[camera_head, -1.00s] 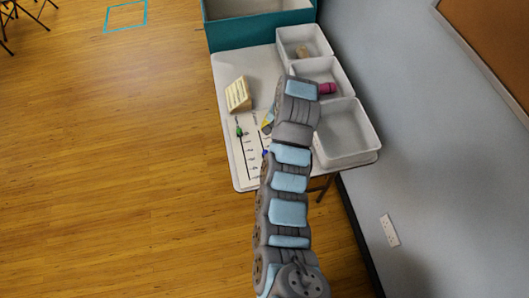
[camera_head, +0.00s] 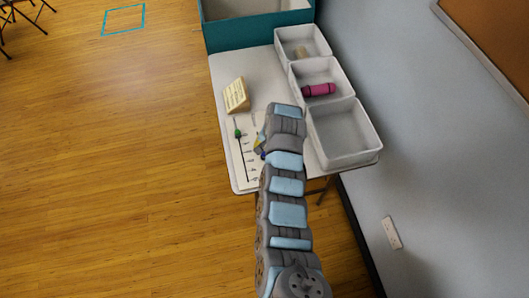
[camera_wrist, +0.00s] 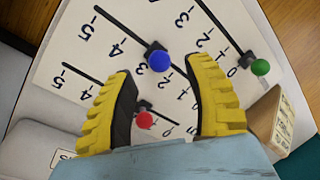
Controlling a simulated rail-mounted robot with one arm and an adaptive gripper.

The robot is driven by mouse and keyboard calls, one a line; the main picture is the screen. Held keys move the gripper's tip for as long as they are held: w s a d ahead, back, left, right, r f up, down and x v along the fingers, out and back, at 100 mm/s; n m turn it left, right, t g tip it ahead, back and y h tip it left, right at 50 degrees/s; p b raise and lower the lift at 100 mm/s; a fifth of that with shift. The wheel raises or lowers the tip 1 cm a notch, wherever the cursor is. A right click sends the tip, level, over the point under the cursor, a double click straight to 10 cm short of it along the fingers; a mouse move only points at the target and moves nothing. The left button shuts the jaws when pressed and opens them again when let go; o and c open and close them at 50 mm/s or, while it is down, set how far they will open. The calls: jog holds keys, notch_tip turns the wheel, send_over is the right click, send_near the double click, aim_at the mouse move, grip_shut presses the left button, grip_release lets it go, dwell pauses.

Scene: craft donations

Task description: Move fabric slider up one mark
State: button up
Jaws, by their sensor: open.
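A white slider board (camera_head: 247,170) with numbered tracks lies on the table. In the wrist view, its green knob (camera_wrist: 260,67) is near the 0 end of its track. The blue knob (camera_wrist: 160,61) is about mid-track, near 3. The red knob (camera_wrist: 144,120) is also around mid-track, its exact mark covered. I cannot read which slider is fabric. My gripper (camera_wrist: 160,70) is open above the board, with yellow-backed fingers either side of the blue and red knobs. I cannot tell whether it touches either. In the head view my arm hides the red knob.
A wedge-shaped label block (camera_head: 236,95) stands beyond the board. Along the wall side are white bins; one holds a pink roll (camera_head: 318,90), another a tan item (camera_head: 302,52), and the nearest bin (camera_head: 345,133) looks empty. A teal box (camera_head: 257,34) is behind.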

jog(key=shift+a+f, duration=0.15)
jog(key=shift+f, duration=0.7)
jog(key=shift+a+f, duration=0.15)
jog(key=shift+f, duration=0.65)
grip_shut()
